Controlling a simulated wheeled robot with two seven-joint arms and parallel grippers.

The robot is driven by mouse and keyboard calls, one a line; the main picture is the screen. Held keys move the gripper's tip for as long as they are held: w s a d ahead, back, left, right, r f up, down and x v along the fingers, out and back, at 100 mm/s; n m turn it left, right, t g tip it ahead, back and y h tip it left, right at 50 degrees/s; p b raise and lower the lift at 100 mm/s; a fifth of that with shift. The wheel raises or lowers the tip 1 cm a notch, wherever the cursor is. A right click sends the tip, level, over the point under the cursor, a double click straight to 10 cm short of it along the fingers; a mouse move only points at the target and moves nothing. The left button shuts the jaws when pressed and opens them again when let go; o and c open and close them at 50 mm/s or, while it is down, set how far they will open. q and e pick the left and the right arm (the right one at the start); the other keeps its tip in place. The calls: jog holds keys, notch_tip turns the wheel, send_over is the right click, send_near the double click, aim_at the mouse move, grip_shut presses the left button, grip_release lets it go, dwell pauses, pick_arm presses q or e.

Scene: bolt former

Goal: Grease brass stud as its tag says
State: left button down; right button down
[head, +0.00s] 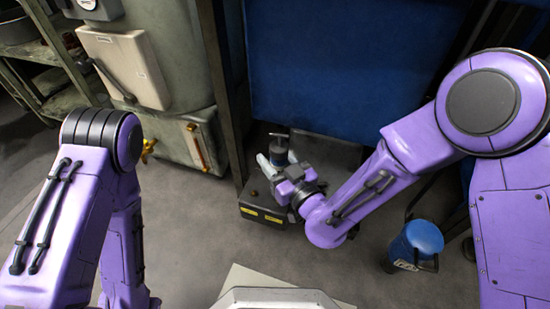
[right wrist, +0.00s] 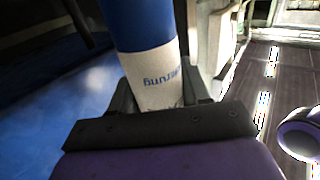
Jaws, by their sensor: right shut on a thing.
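My right gripper (head: 278,165) is low beside the blue panel, shut on a blue cylinder with a white lettered label. The held cylinder (right wrist: 155,75) stands up between the dark fingers in the right wrist view (right wrist: 165,105). In the head view it seems to be the dark blue-grey cylinder (head: 279,150) with a T-shaped top. A brass-coloured fitting (head: 148,150) sticks out of the green machine at left; I cannot tell whether it is the stud. No readable tag shows. My left arm comes in at left, but its gripper is not visible.
A dark box with yellow labels (head: 262,215) sits on the floor just below the right gripper. A blue-topped can (head: 416,243) stands at right. A large blue panel (head: 340,75) and a dark post (head: 222,90) bound the far side. Open floor (head: 205,220) lies between my arms.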

aim_at(275, 146)
pick_arm(q)
jog(key=shift+f+b, duration=0.6)
jog(key=shift+b, duration=0.05)
pick_arm(e)
jog(key=shift+f, duration=0.7)
pick_arm(q)
jog(key=shift+r, duration=0.1)
pick_arm(e)
jog(key=shift+r, duration=0.1)
pick_arm(q)
jog(key=shift+r+p, duration=0.45)
jog(key=shift+p, duration=0.15)
pick_arm(e)
jog(key=shift+r, duration=0.5)
pick_arm(q)
jog(key=shift+r, duration=0.1)
pick_arm(e)
jog(key=shift+r, duration=0.15)
